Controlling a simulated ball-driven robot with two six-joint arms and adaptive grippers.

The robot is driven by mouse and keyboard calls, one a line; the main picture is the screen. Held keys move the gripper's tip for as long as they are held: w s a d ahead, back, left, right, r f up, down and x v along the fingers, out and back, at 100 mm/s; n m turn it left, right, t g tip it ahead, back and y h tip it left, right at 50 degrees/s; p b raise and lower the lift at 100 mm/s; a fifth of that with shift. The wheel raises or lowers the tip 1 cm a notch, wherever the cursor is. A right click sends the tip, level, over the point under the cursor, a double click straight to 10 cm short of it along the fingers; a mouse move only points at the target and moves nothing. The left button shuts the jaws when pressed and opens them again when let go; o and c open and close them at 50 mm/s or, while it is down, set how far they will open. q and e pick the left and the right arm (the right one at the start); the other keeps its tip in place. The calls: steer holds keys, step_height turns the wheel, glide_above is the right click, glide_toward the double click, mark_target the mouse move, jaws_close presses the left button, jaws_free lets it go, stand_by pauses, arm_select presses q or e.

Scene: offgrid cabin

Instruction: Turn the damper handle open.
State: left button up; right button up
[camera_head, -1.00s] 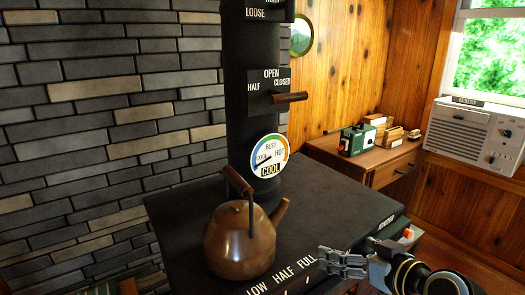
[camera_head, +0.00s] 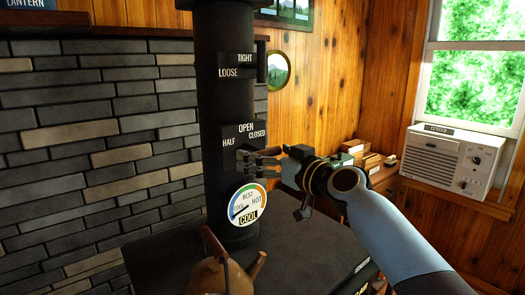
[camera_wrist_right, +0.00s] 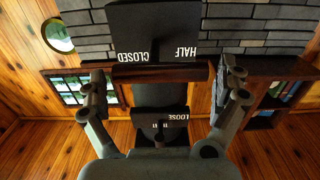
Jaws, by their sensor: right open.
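The black damper plate (camera_head: 233,135) on the stove pipe is marked HALF, OPEN and CLOSED. The brown damper handle (camera_wrist_right: 160,72) lies crosswise between my right gripper's spread fingers in the right wrist view, below the upside-down CLOSED and HALF marks. In the head view my right gripper (camera_head: 262,161) is at the plate and largely hides the handle. My right gripper (camera_wrist_right: 164,82) is open, with a finger near each end of the handle; contact cannot be told. My left gripper is out of view.
A copper kettle (camera_head: 222,276) stands on the black stove top (camera_head: 160,262) below. A round gauge (camera_head: 246,205) on the pipe reads COOL. Another plate above (camera_head: 236,72) is marked LOOSE and TIGHT. A white window unit (camera_head: 455,162) is at the right.

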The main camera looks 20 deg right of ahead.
steer(key=shift+x, duration=0.8)
steer(key=c, duration=0.9)
steer(key=shift+o, duration=0.2)
